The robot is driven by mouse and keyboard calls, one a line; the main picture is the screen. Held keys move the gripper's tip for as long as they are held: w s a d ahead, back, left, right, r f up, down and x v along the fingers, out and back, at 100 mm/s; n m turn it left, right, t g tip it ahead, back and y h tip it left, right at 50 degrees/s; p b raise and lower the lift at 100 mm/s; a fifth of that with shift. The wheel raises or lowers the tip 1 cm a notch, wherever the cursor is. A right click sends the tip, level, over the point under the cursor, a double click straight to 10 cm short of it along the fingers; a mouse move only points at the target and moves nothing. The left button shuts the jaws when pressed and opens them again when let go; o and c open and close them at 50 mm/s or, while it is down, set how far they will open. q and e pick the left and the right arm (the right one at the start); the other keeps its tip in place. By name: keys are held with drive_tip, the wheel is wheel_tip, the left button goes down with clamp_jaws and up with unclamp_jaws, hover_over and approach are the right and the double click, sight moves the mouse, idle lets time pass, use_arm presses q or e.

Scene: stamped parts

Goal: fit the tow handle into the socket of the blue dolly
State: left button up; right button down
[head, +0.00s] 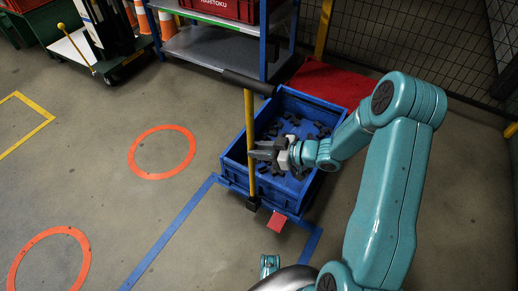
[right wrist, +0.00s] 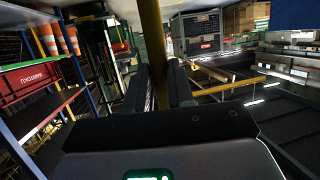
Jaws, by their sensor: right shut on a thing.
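The tow handle (head: 249,125) is a yellow pole with a black crossbar at its top, standing nearly upright at the front left of the blue dolly (head: 232,184). Its lower end meets a black block (head: 252,203) at the dolly's front edge; I cannot tell whether it sits inside the socket or only in front of it. My right gripper (head: 257,153) is shut on the pole around mid-height, reaching across the crate from the right. In the right wrist view the yellow pole (right wrist: 153,45) stands between the two dark fingers. My left gripper is not seen.
A blue crate (head: 325,104) with dark stamped parts rests on the dolly. A red block (head: 277,222) shows at the dolly's front. A shelf rack (head: 225,45) stands behind, a green cart (head: 125,62) at back left. Floor with orange rings (head: 162,177) is clear at left.

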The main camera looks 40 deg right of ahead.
drive_tip(key=shift+f, duration=0.2)
drive_tip(key=c, duration=0.9)
unclamp_jaws()
drive_tip(key=p+v, duration=0.5)
drive_tip(key=v, duration=1.1)
drive_tip(key=shift+s, duration=0.1)
